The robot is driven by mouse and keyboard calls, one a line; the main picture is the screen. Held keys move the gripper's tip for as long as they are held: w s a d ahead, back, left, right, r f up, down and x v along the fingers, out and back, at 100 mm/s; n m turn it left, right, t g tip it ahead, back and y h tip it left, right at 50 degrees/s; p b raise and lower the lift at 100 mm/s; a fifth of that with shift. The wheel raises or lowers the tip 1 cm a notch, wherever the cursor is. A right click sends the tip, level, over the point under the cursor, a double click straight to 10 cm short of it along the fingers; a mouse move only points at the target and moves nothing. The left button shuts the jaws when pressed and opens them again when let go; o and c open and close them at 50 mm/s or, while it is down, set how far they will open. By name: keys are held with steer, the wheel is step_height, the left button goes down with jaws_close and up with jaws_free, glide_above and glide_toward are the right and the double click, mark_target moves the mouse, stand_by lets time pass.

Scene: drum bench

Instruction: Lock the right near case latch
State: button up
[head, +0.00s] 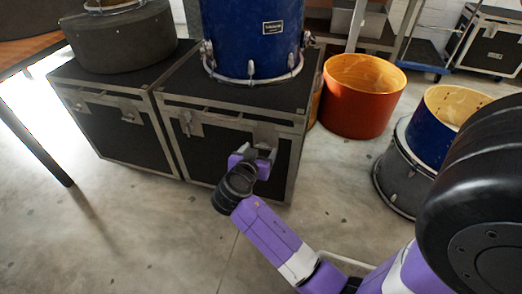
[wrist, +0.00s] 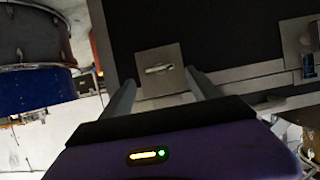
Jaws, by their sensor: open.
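The case (head: 235,146) with the blue drum on it is black with metal edging. Its right near latch is partly hidden behind my gripper in the head view; its metal plate (head: 267,131) shows just above. In the wrist view the latch (wrist: 158,69) is a square metal plate with a small pale bar across it. My gripper (head: 260,152) is open at the case's near face. In the wrist view its two fingers (wrist: 160,80) stand apart on either side of the plate, with nothing between them. I cannot tell whether they touch the case or whether the latch is locked.
Another latch (head: 187,122) is on the same face, to the left. A second case (head: 118,130) stands close on the left. A blue drum (head: 255,40) is on top. An orange drum (head: 358,98) and stacked drums (head: 402,172) are to the right. The near floor is clear.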

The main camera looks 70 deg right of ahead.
mark_target(264, 144)
steer(key=shift+b+x, duration=0.3)
steer(key=shift+x, duration=1.1)
steer(key=c, duration=1.4)
steer(key=shift+o, duration=0.2)
